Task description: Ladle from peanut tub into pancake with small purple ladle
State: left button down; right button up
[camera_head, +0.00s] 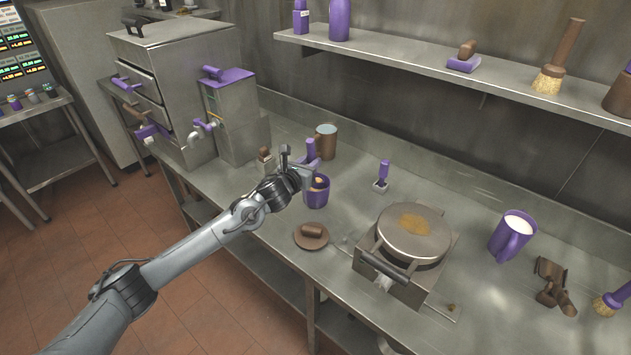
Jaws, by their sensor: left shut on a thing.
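My left gripper (306,169) is shut on what looks like the purple ladle (311,149), whose upright purple handle shows just behind the fingers. The gripper is above the small purple tub (317,198), which seems to be the peanut tub and has something light brown at its mouth. The ladle's lower end is hidden by the gripper and tub, so I cannot tell whether it is in the tub. My right gripper is not in view.
A brown saucer (311,236) stands in front of the tub. A brown can (326,141) and a small purple-handled tool (381,175) are behind. A purple jug (511,236) with white contents stands right of the griddle. A purple-topped dispenser (233,110) stands left.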

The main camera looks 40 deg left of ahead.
aim_at(309, 142)
pick_arm(q)
notch_tip(309, 142, up, 7)
jog(key=p, duration=0.4)
jog(key=shift+r, duration=0.15)
jog(key=shift+f+b, duration=0.2)
jog(key=shift+b, duration=0.4)
jog(key=t+b, duration=0.1)
jog(key=b, duration=0.2)
jog(key=shift+t+b, duration=0.3)
jog(key=shift+b, duration=0.65)
jog(key=shift+r+b, duration=0.2)
jog(key=shift+b, duration=0.1)
